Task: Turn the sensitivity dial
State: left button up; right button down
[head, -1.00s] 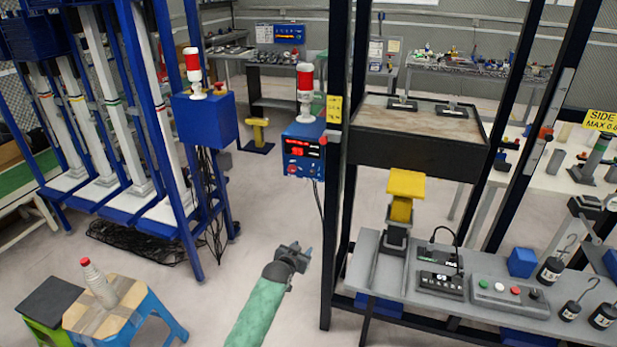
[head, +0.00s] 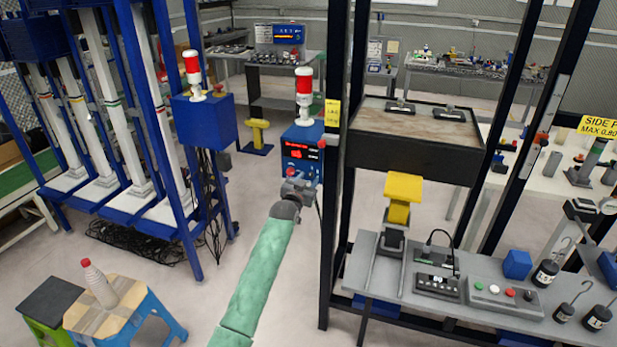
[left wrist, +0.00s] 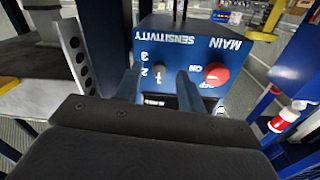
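The box's lettering appears upside down in the left wrist view, with numbers beside the dial. In the head view the blue control box (head: 301,137) stands beyond my left gripper (head: 299,186), which covers its lower front and hides the dial. In the left wrist view my left gripper's two fingers are apart, one on each side of the dial. I cannot tell whether they touch it. My right gripper is not in view.
A red knob (left wrist: 217,74) sits beside the dial, just outside one finger. A red-and-white beacon (head: 304,90) stands on the box. A dark frame post (head: 335,230) rises close to the right of my arm.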

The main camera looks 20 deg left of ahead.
pick_arm(q)
jog(key=shift+w, duration=0.6)
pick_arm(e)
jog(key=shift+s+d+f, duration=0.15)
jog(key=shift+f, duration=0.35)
pick_arm(q)
grip_shut()
